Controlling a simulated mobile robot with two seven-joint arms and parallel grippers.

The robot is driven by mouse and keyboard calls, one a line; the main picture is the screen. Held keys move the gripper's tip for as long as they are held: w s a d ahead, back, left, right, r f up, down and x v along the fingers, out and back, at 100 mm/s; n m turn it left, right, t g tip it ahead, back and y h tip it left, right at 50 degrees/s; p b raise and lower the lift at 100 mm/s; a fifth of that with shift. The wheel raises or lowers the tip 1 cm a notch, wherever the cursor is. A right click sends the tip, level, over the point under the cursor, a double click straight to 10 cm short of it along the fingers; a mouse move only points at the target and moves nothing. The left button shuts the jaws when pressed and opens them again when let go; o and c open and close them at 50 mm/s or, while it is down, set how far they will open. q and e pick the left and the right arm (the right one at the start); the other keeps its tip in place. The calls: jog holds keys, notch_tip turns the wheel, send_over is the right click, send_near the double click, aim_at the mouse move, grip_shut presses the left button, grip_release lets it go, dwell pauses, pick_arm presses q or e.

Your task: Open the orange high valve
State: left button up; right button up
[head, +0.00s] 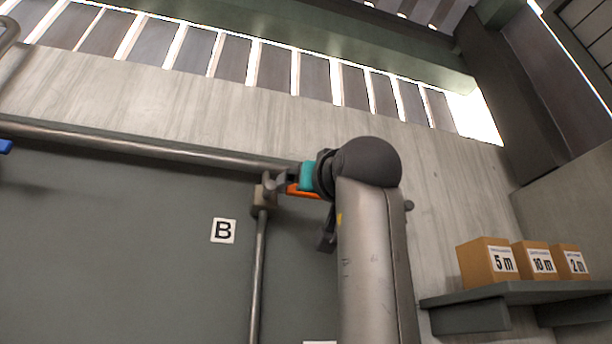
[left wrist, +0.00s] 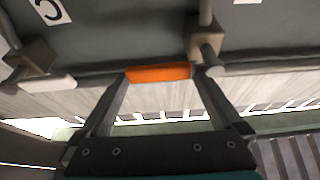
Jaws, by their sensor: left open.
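The orange valve handle (head: 303,191) is a short bar by the pipe near the middle of the head view, partly hidden by my left arm and gripper. In the left wrist view the orange handle (left wrist: 158,73) lies crosswise at the fingertips and spans most of the gap between them. My left gripper (left wrist: 161,76) is open around or just short of the handle; I cannot tell whether the fingers touch it. In the head view my left gripper (head: 279,182) is at the pipe junction. My right gripper is not in view.
A horizontal pipe (head: 150,147) and a vertical pipe (head: 259,275) meet at a bracket (head: 264,197) beside the gripper. A panel carries a "B" label (head: 223,230). A blue handle (head: 5,146) is at far left. A shelf (head: 520,292) with several boxes (head: 487,262) is at lower right.

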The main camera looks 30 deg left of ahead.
pick_arm(q)
jog(key=shift+x, duration=0.8)
jog(key=shift+c, duration=0.2)
grip_shut()
